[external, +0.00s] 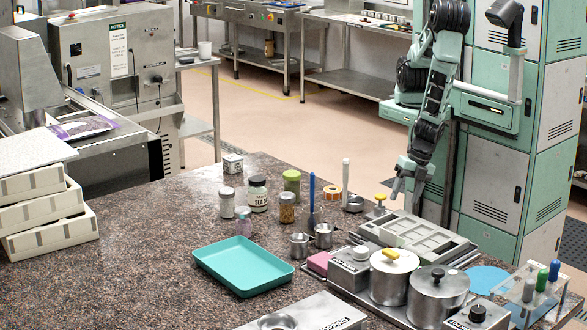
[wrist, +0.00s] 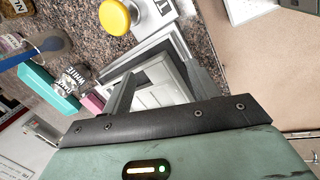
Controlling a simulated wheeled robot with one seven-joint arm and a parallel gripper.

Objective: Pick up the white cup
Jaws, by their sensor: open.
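A small white cup (external: 204,50) stands upright on a metal side table at the back left in the external view, beside the large grey machine. I do not see it in the wrist view. My gripper (external: 407,198) hangs pointing down over the far right side of the granite counter, far to the right of the cup. In the wrist view its two fingers (wrist: 155,85) are apart with nothing held between them. A grey compartmented tray lies beyond the fingers.
The granite counter (external: 150,225) holds a teal tray (external: 243,268), several jars, a grey compartmented tray (external: 418,237), metal pots (external: 437,297) and a tube rack (external: 535,290). A yellow-topped object (wrist: 115,17) is near my gripper. Open floor (external: 270,115) lies behind the counter.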

